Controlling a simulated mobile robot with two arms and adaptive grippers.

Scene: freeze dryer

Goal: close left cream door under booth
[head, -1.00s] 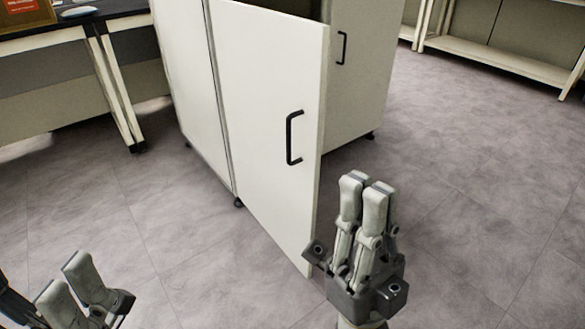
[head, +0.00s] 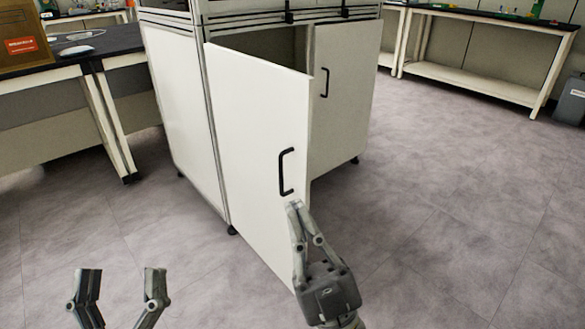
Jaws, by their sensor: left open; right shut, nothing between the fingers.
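The left cream door (head: 252,140) under the booth stands open, swung out toward me, with a dark opening behind its top edge. Its black handle (head: 286,171) is near the free edge. My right gripper (head: 295,206) is shut and empty, its fingertips just below the handle and in front of the door's free edge in the picture. I cannot tell whether it touches the door. My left gripper (head: 121,272) is open and empty at the bottom left, apart from the door. The right cream door (head: 346,92) appears closed, with its own black handle (head: 325,83).
The booth cabinet (head: 180,105) stands on short black feet. A dark-topped bench (head: 115,45) is on the left, and a shelved bench (head: 470,75) stands at the back right. A grey bin (head: 572,100) is at the right edge. The floor (head: 430,220) to the right is clear.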

